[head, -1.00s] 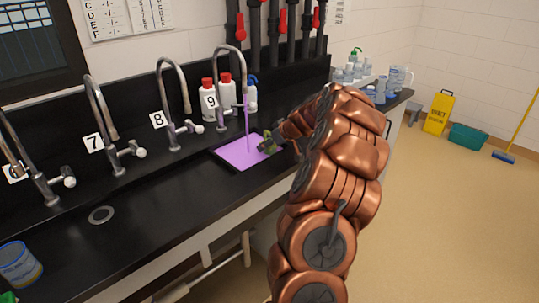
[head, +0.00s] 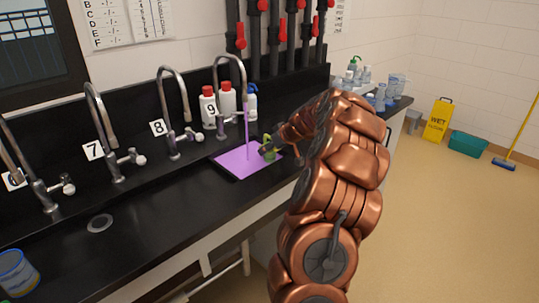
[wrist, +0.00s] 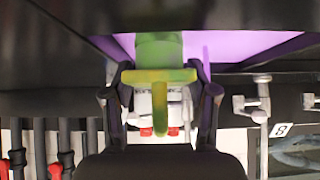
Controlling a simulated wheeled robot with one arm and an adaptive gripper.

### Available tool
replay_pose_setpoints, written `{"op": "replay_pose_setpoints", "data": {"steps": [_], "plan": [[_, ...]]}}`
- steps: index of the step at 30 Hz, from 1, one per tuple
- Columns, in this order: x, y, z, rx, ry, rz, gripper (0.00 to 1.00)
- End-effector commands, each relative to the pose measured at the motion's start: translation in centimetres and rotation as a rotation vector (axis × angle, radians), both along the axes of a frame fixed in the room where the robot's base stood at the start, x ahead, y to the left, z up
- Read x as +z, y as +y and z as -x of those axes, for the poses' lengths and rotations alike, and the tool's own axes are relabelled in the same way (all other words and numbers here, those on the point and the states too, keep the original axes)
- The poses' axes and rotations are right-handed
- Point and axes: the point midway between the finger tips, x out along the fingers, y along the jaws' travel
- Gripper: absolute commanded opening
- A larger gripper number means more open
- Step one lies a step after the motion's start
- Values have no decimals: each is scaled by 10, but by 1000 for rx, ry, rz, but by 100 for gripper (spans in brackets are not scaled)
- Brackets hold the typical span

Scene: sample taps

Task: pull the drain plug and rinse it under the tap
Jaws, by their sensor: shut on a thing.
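A green plug (head: 269,152) with a yellowish T-shaped handle is in my gripper (head: 268,142), over the right part of the sink. In the wrist view, my gripper (wrist: 160,98) has its dark fingers shut on the handle of the plug (wrist: 158,50). The tap labelled 9 (head: 243,74) is running, and a thin purple stream (head: 247,128) falls to the left of the plug, apart from it. Purple liquid (head: 233,164) covers the sink floor. I cannot tell whether the plug's lower end touches the liquid. The drain hole is not visible.
White bottles with red caps (head: 208,108) stand behind tap 9. Taps 8 (head: 174,85) and 7 (head: 100,110) stand to the left. A small round drain (head: 100,223) and a blue can (head: 16,272) are on the black counter (head: 165,215). Bottles crowd the far right end.

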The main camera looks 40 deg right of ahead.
Motion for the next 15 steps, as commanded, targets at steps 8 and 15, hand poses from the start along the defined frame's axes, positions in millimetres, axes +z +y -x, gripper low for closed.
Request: {"op": "replay_pose_setpoints", "data": {"steps": [8, 15], "plan": [[51, -1, 0, -1, -3, 2, 12], [80, 1, 1, -1, -1, -1, 12]]}}
